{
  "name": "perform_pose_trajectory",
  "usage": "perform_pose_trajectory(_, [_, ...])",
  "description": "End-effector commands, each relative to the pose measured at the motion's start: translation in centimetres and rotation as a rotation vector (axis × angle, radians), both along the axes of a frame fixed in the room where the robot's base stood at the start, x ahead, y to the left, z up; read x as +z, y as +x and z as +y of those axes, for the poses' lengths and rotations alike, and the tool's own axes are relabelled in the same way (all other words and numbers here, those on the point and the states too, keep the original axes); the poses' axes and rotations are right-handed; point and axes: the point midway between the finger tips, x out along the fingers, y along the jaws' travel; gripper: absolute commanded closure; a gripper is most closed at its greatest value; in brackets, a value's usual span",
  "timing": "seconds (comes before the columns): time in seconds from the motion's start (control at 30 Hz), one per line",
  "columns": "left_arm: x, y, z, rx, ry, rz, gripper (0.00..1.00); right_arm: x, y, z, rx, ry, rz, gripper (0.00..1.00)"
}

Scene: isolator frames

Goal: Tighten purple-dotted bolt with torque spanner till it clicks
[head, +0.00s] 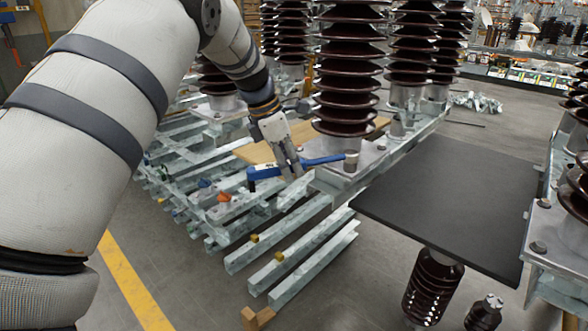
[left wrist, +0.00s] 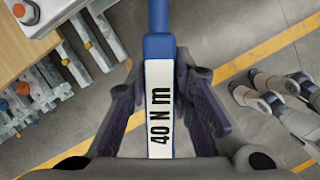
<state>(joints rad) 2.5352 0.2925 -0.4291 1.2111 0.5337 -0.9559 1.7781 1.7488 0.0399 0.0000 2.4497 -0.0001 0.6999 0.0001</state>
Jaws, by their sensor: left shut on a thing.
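The blue torque spanner (head: 322,160) lies roughly level in my left gripper (head: 288,168). In the left wrist view the blue spanner (left wrist: 158,48) has a white label reading "40 N m" between the dark fingers, which are shut on its handle. In the head view its right end is at a bolt (head: 351,161) on the front corner of the metal base plate (head: 372,156) under a brown insulator (head: 345,70). I cannot tell whether the spanner is seated on the bolt. No purple dot can be made out. My right gripper is not in view.
A black flat panel (head: 450,205) lies to the right of the plate. More insulators stand behind and at the right edge. Grey floor is free at the front left, with a yellow line (head: 130,280).

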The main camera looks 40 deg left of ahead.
Motion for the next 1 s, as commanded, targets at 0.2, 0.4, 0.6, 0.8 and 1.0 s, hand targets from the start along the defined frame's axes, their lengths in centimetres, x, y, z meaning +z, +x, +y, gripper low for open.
perform_pose_trajectory(0.2, [3.3,0.2,0.0,0.003,0.003,-0.021,1.00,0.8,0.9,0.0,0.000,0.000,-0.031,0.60])
perform_pose_trajectory(0.4, [5.1,0.1,0.0,0.003,0.003,-0.017,1.00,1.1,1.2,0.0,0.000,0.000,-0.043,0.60])
perform_pose_trajectory(0.6, [6.9,0.1,0.0,0.002,0.002,-0.015,1.00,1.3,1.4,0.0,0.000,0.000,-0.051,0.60])
perform_pose_trajectory(0.8, [7.5,0.1,0.0,0.003,0.001,-0.013,1.00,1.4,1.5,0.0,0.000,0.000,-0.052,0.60])
perform_pose_trajectory(1.0, [7.4,0.0,-0.1,0.001,0.000,-0.011,1.00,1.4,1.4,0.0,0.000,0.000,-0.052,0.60])
